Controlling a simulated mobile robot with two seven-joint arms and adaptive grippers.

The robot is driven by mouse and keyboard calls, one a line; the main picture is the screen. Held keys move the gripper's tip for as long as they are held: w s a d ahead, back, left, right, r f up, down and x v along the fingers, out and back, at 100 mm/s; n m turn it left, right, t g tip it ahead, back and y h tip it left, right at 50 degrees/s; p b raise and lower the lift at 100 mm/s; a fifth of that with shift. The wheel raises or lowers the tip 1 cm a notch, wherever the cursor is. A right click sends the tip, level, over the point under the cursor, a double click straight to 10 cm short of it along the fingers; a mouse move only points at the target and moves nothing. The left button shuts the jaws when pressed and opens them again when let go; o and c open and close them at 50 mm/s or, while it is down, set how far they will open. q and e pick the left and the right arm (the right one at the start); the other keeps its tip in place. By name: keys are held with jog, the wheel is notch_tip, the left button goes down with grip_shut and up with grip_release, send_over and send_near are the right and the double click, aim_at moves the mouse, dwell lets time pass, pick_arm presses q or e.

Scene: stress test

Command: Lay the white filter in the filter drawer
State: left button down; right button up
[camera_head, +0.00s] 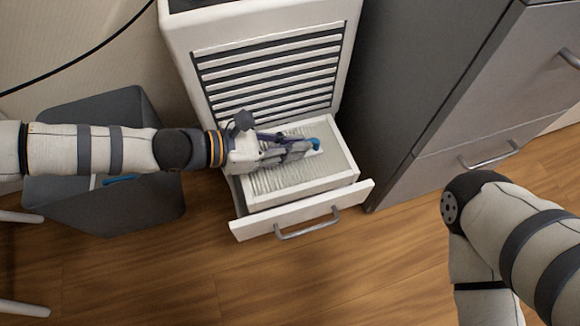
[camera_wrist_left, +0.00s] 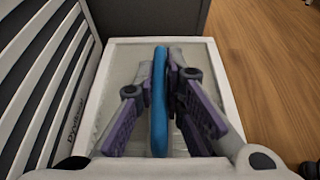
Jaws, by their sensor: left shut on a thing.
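The filter drawer (camera_head: 304,205) is pulled out at the foot of a white slatted unit. A pale ribbed surface, which looks like the white filter (camera_head: 275,180), lies inside the drawer walls, partly under my left gripper. My left gripper (camera_head: 305,147) reaches in from the left over the drawer. It is shut on a blue strip, whose end (camera_head: 316,143) sticks out past the fingers. The strip stands upright between the purple-padded fingers in the left wrist view (camera_wrist_left: 159,100). I cannot tell whether it is joined to the white filter. My right gripper is out of view.
The white slatted unit (camera_head: 180,45) stands behind the drawer. A grey cabinet (camera_head: 420,90) with handles stands close on the right. A dark grey bin (camera_head: 130,208) with something blue in it is on the left under my left arm. The wooden floor in front is clear.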

aim_at(291, 161)
pick_arm(q)
jog(key=shift+w+a+f, duration=0.2)
jog(key=shift+w+a, duration=0.05)
jog(key=shift+w, duration=0.5)
notch_tip(291, 161, down, 8)
jog(key=b, duration=0.3)
jog(key=shift+s+d+r+b, duration=0.1)
jog(key=shift+s+r+b, duration=0.1)
jog(key=shift+b, duration=0.1)
jog(key=f, duration=0.1)
jog(key=f+b, duration=0.2)
jog(key=shift+w+f, duration=0.3)
jog(key=shift+f, duration=0.1)
jog(key=shift+r, duration=0.15)
jog(key=c, duration=1.7)
grip_release()
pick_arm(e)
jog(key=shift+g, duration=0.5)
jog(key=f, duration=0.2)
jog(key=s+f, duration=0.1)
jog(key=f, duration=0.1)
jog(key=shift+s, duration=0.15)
